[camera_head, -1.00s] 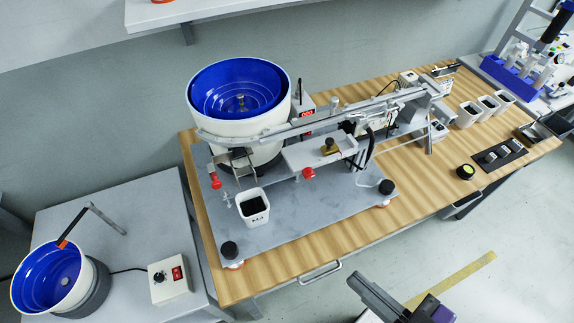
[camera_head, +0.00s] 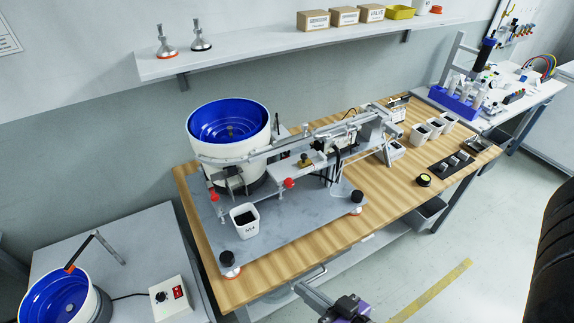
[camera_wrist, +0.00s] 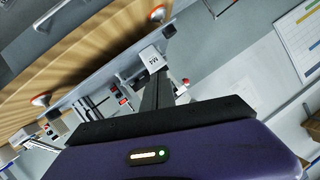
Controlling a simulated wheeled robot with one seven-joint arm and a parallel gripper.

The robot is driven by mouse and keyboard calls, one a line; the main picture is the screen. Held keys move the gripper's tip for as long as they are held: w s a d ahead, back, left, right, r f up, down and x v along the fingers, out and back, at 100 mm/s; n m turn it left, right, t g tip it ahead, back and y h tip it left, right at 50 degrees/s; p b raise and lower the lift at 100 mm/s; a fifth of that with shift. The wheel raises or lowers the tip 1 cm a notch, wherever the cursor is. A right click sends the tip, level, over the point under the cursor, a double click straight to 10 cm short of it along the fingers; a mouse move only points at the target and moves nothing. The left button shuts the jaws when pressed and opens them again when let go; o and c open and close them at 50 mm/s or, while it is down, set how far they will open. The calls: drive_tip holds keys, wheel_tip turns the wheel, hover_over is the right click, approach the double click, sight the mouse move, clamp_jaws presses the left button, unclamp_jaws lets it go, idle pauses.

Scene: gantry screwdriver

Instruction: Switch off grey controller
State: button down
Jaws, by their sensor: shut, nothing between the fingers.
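A grey box with a small red display (camera_head: 305,128) stands behind the rail, right of the large blue bowl feeder (camera_head: 229,125); it seems to be the grey controller. It is mostly hidden by the feeder and rail, and its switch cannot be made out. A pale control box (camera_head: 171,298) with a black knob and red switch sits on the lower left table. My gripper (camera_head: 302,289) is at the bottom of the head view, in front of the wooden bench and apart from both boxes. In the wrist view my gripper (camera_wrist: 158,80) is shut and empty.
A white M4 cup (camera_head: 244,221) stands on the grey plate (camera_head: 290,238) on the wooden bench (camera_head: 405,201). A small blue bowl (camera_head: 62,298) is on the left table. A shelf (camera_head: 290,48) hangs above. The floor in front is open.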

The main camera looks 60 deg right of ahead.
drive_tip(key=w+d+f+m+h, duration=0.1)
drive_tip(key=w+d+m, duration=0.3)
drive_tip(key=d, duration=0.4)
drive_tip(key=w+d+f+m+g+h, duration=0.1)
drive_tip(key=w+d+f+m, duration=0.3)
drive_tip(key=d, duration=0.5)
drive_tip(key=w+d+f+m+g+h, duration=0.1)
drive_tip(key=w+d+f+m+h, duration=0.1)
drive_tip(key=w+d+m, duration=0.4)
drive_tip(key=shift+w+d+f, duration=0.15)
drive_tip(key=shift+d+f, duration=0.1)
drive_tip(key=shift+d, duration=0.6)
drive_tip(key=shift+w+d+f, duration=0.15)
drive_tip(key=shift+d+f, duration=0.1)
drive_tip(key=shift+d, duration=0.55)
drive_tip(key=d+m, duration=0.1)
drive_tip(key=d, duration=0.2)
drive_tip(key=w+d+r+m, duration=0.1)
drive_tip(key=d, duration=0.2)
drive_tip(key=w+d+m+h, duration=0.1)
drive_tip(key=d, duration=0.1)
drive_tip(key=shift+d+r+m, duration=0.4)
drive_tip(key=shift+w, duration=0.1)
